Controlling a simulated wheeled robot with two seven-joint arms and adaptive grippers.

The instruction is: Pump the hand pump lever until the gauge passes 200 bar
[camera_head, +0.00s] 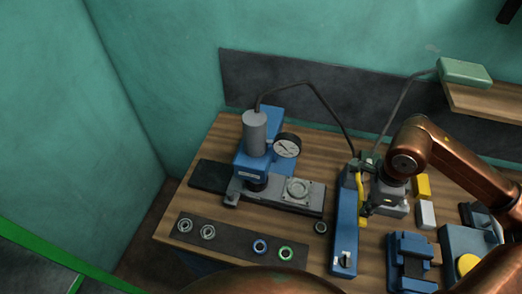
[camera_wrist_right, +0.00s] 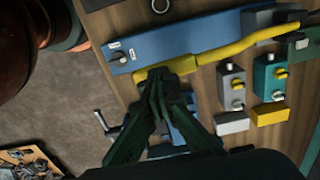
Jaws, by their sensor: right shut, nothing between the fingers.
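The hand pump (camera_head: 345,235) is a long blue body on the wooden bench, with a yellow lever (camera_head: 361,187) along its right side. In the right wrist view the yellow lever (camera_wrist_right: 235,48) lies beside the blue pump body (camera_wrist_right: 185,40). My right gripper (camera_head: 368,208) is shut and empty. In the wrist view its fingertips (camera_wrist_right: 158,78) overlap the lever's thick yellow end; whether they touch it I cannot tell. The round gauge (camera_head: 287,146) is on the blue press (camera_head: 252,165); its reading is too small to make out. My left gripper is not in view.
A dark strip (camera_head: 232,242) with several rings lies at the bench front. A blue vise (camera_head: 410,262) and small yellow and white blocks (camera_head: 422,187) stand right of the pump. A black hose (camera_head: 325,103) runs from press to pump. My right arm crosses the right side.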

